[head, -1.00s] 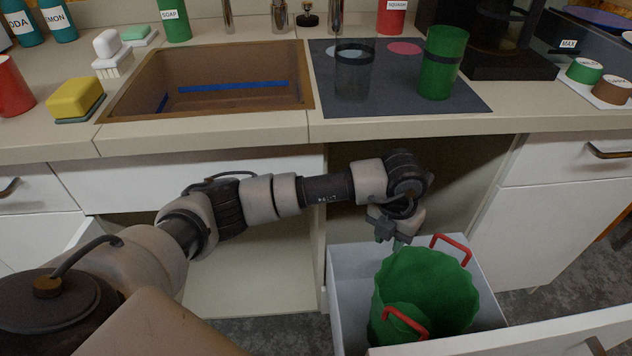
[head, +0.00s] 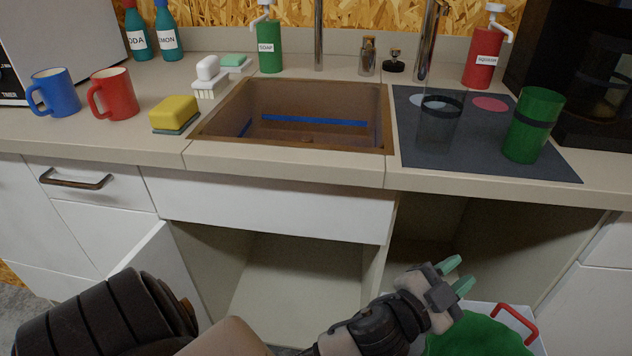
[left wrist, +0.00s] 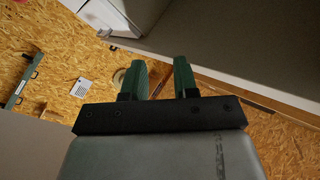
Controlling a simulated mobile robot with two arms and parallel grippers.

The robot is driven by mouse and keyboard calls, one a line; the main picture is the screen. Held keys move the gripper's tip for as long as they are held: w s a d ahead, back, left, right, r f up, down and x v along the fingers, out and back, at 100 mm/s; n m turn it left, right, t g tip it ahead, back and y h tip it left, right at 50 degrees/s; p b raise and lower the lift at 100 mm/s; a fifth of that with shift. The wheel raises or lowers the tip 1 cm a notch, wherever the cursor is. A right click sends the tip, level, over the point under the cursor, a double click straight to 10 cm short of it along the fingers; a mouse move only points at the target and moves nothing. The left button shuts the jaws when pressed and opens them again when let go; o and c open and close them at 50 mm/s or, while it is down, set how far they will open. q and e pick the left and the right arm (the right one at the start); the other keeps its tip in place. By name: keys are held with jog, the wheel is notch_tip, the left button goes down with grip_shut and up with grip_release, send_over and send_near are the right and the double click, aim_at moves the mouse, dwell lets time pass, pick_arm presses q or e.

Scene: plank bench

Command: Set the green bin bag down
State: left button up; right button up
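The green bin bag (head: 478,338) shows at the bottom right of the head view, in a white pull-out bin. One red handle (head: 518,322) stands up at its right side; the rest of the bag is cut off by the frame. My left gripper (head: 464,270) is just above and left of the bag, with its green fingertips apart and pointing up and right. Nothing is between them. In the left wrist view the fingers (left wrist: 160,78) are also apart and empty. My right gripper is not in view.
The worktop edge and open cupboard lie behind my left arm. On the worktop are a sink (head: 308,140), a green cup (head: 534,125), a clear cup (head: 438,125), a yellow sponge (head: 174,113), a red mug (head: 114,94) and a blue mug (head: 55,92).

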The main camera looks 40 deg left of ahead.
pick_arm(q)
jog(key=s+a+f+n+g+y, duration=0.3)
jog(key=s+a+f+g, duration=0.15)
jog(key=f, duration=0.25)
jog(key=s+a+f+n+g+y, duration=0.2)
jog(key=s+a+f+n+g, duration=0.15)
jog(key=s+f, duration=0.2)
jog(key=s+a+f+g, duration=0.1)
jog(key=s+f+g, duration=0.2)
jog(key=s, duration=0.3)
jog(key=s+a+f+g, duration=0.1)
jog(key=s+f+g, duration=0.1)
jog(key=s+g, duration=0.2)
jog(key=shift+s+f+g+h, duration=0.3)
jog(key=shift+s+f+h, duration=0.1)
jog(key=shift+s, duration=0.65)
